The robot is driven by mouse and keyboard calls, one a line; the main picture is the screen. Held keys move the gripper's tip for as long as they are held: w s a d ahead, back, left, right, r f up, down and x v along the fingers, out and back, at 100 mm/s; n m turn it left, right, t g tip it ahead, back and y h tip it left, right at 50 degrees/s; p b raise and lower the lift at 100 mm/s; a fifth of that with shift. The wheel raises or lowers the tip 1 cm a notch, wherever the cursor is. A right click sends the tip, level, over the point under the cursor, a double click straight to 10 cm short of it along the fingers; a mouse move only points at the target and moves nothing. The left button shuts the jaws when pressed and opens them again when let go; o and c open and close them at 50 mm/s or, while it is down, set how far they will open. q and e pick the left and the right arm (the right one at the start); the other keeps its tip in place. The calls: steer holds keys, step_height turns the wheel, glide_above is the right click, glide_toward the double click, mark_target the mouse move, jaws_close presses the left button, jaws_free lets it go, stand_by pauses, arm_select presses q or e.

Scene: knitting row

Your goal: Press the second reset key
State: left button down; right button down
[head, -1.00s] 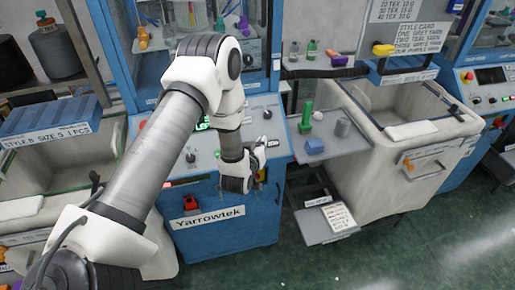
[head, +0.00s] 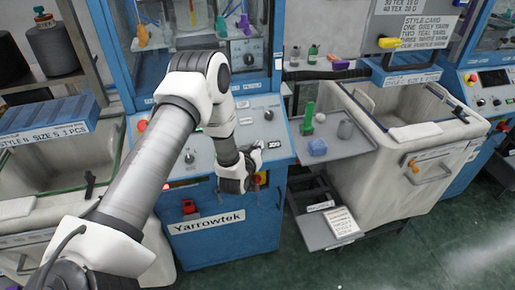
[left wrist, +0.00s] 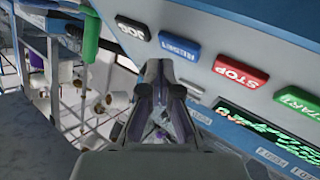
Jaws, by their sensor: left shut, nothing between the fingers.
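A blue key marked RESET (left wrist: 180,46) is on the machine's slanted panel in the left wrist view. It sits between a black JOG key (left wrist: 131,27) and a red STOP key (left wrist: 240,70). My left gripper (left wrist: 160,85) is shut and empty, with its tips close to the RESET key in the picture. I cannot tell whether they touch it. In the head view my left gripper (head: 254,157) is at the front right of the Yarrowtek machine's panel (head: 255,110), beside the JOG key (head: 274,144). The arm hides the panel's middle, and I cannot make out the RESET key there. My right gripper is not in view.
A green START key (left wrist: 296,100) lies beyond STOP. A red part (head: 189,206) is on the machine's front. A shelf (head: 340,140) with small objects and a pale bin (head: 400,170) stand to the right. Another blue machine (head: 480,80) has its own panel further right.

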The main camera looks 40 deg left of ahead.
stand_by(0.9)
arm_select(q)
steer(key=shift+w+a+f+b, duration=0.2)
steer(key=shift+f+b, duration=0.1)
steer(key=shift+b, duration=0.1)
steer(key=shift+a+f+b, duration=0.2)
steer(key=shift+f+b, duration=0.15)
steer(key=shift+b, duration=0.05)
stand_by(0.5)
steer(key=shift+r, duration=0.15)
steer(key=shift+s+d+r+p, duration=0.25)
steer(key=shift+d+r+p, duration=0.15)
steer(key=shift+r+p, duration=0.15)
steer(key=shift+d+r, duration=0.1)
steer(key=shift+r, duration=0.15)
steer(key=shift+s+d+r+p, duration=0.35)
steer(key=shift+r+p, duration=0.1)
steer(key=shift+r, duration=0.1)
steer(key=shift+s+d+r+p, duration=0.3)
steer(key=shift+d+r+p, duration=0.1)
steer(key=shift+r, duration=0.2)
steer(key=shift+s+d+r+p, duration=0.35)
steer(key=shift+r+p, duration=0.1)
steer(key=shift+r, duration=0.1)
